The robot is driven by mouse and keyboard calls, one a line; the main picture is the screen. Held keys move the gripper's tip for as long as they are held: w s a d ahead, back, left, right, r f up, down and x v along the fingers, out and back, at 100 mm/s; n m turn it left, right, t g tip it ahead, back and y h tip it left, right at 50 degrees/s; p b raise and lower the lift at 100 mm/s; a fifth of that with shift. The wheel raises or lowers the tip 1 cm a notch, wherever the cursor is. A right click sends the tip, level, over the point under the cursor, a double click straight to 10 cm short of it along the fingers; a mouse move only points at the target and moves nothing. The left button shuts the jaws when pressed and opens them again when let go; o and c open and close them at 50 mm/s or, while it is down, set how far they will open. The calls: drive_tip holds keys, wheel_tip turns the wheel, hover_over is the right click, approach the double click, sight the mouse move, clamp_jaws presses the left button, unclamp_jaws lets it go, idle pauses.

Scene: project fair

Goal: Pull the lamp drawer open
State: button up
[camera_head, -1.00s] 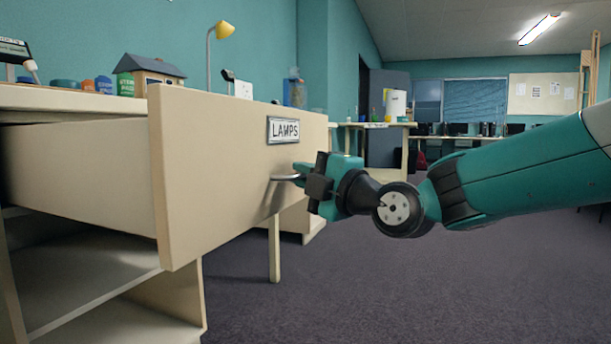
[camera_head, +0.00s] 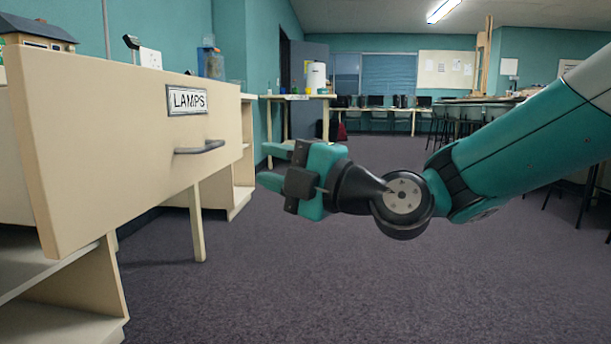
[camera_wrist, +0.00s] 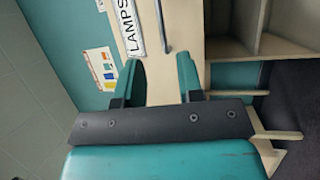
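The lamp drawer (camera_head: 110,140) stands pulled out from the cream bench at the left of the head view. Its front bears a LAMPS label (camera_head: 187,99) and a grey bar handle (camera_head: 200,147). My gripper (camera_head: 268,165) is to the right of the handle, apart from it, with its teal fingers spread and nothing between them. In the wrist view the two fingers (camera_wrist: 160,80) are also apart, with the label (camera_wrist: 130,27) and the handle (camera_wrist: 164,28) beyond them. The inside of the drawer is hidden behind its front.
Open shelves (camera_head: 65,295) lie below the drawer. A small model house (camera_head: 38,36) stands on the bench top. A farther table (camera_head: 300,97) holds a white container. Dark stools (camera_head: 470,120) stand at the right. The carpet (camera_head: 300,280) in front is clear.

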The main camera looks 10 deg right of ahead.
drive_tip(key=v, duration=0.5)
drive_tip(key=shift+s+d+b, duration=0.15)
drive_tip(key=shift+d+b, duration=0.1)
drive_tip(key=shift+b, duration=0.1)
drive_tip(key=shift+r, duration=0.1)
drive_tip(key=s+r+m+g+h+p, duration=0.2)
drive_tip(key=s+m+g+h+p, duration=0.2)
drive_tip(key=s+m+g+p, duration=0.5)
drive_tip(key=s+d+r+m+g+h+p, duration=0.2)
drive_tip(key=s+d+r+m+h+p, duration=0.2)
drive_tip(key=s+d+m+h+p, duration=0.65)
wheel_tip(320, 180, up, 36)
drive_tip(key=m+y+p, duration=0.1)
drive_tip(key=y+p, duration=0.1)
drive_tip(key=p, duration=3.8)
drive_tip(key=shift+s+a+f+m, duration=0.2)
drive_tip(key=shift+s+m, duration=0.05)
drive_tip(key=shift+m, duration=0.1)
